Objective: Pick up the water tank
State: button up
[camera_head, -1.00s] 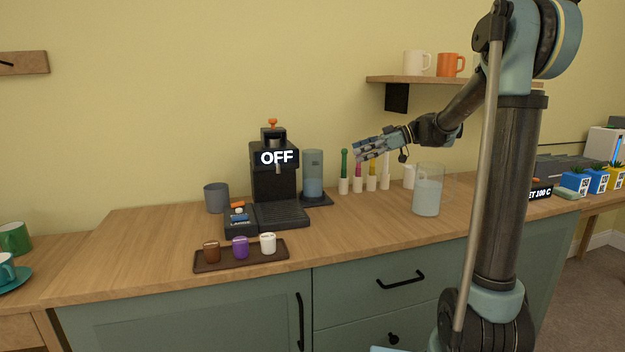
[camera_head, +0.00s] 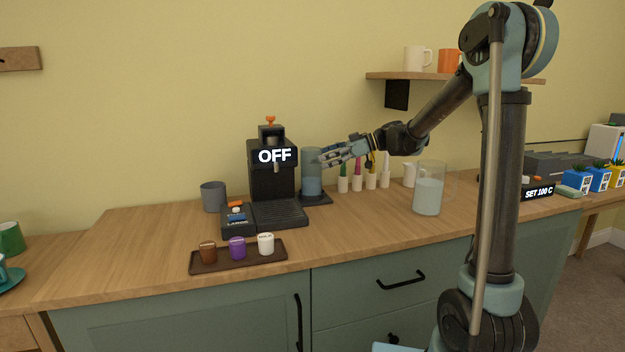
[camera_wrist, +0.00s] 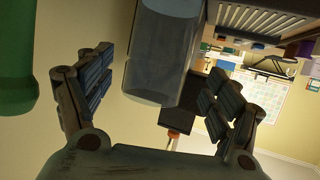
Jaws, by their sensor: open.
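The water tank (camera_head: 311,180) is a translucent blue-grey cylinder standing upright on a dark base beside the black coffee machine (camera_head: 271,175). My gripper (camera_head: 324,160) is at its right side, level with its upper part. In the wrist view the tank (camera_wrist: 160,60) lies between the two spread fingers of my gripper (camera_wrist: 160,95), towards the top of the picture. The fingers are open, and a gap shows on each side of the tank. I cannot tell how deep the tank is between the fingers.
Several upright coloured utensils (camera_head: 357,177) stand right of the tank, close under my gripper. A clear pitcher (camera_head: 428,190) stands further right. A tray (camera_head: 200,267) with three small cups lies in front of the machine. A grey cup (camera_head: 213,197) stands left of it.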

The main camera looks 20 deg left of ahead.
aim_at(311, 161)
jog(key=shift+x, duration=2.75)
jog(key=shift+w+r, duration=0.1)
jog(key=shift+w, duration=0.05)
jog(key=shift+c, duration=0.5)
jog(key=c, duration=1.8)
